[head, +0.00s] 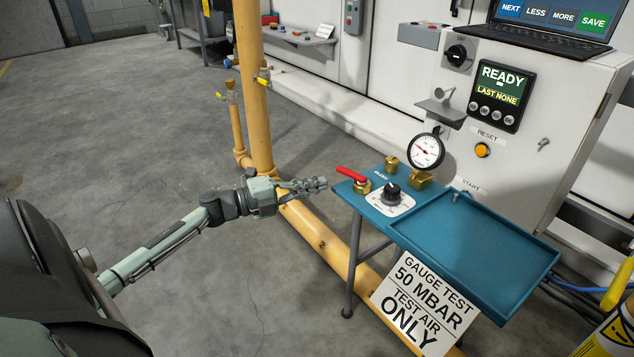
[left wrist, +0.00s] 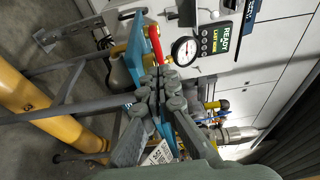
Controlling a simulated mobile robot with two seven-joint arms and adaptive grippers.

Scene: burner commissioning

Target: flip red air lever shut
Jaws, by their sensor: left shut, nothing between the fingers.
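The red air lever (head: 352,174) sits on a brass valve at the left end of the blue test bench (head: 470,240). Its handle points left and slightly up, out past the bench's edge. In the left wrist view the red lever (left wrist: 155,44) stands just beyond the fingertips. My left gripper (head: 318,184) is shut and empty, a little left of the lever and apart from it in the head view. In the left wrist view the shut fingers (left wrist: 160,80) hide part of the valve. My right gripper is not in view.
A black knob (head: 391,192) and a pressure gauge (head: 427,151) stand right of the lever. A yellow pipe (head: 250,90) rises behind my left gripper, and another runs along the floor under the bench. The grey floor to the left is clear.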

